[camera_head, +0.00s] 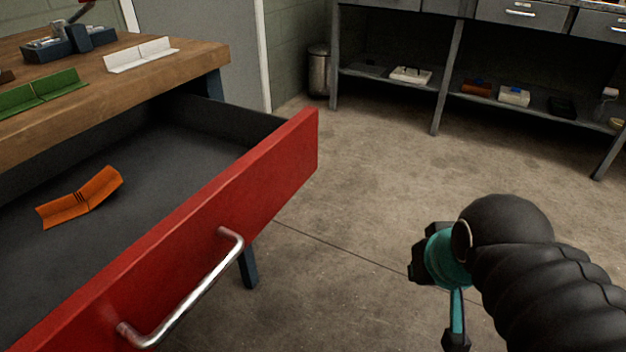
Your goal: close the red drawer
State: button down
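The red drawer (250,190) is pulled out from under the wooden workbench (190,66), at the left of the head view. Its red front has a silver bar handle (205,284). An orange bent piece (82,198) lies on the drawer's dark floor. My gripper (436,296) is at the lower right, over the floor, to the right of the drawer front and apart from it. Black and teal parts of it show beside my black ribbed arm. Its fingertips are not clear enough to tell whether it is open or shut.
On the workbench are a green angled piece (42,91), a white angled piece (140,54) and a dark blue tool holder (68,44). A grey shelf unit (440,80) with several items stands at the back right, beside a metal bin (319,72). The concrete floor between is clear.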

aim_at(202, 177)
jog(key=k, duration=1.05)
jog(key=u, duration=2.05)
jog(key=i, duration=0.2)
jog(key=z, duration=0.15)
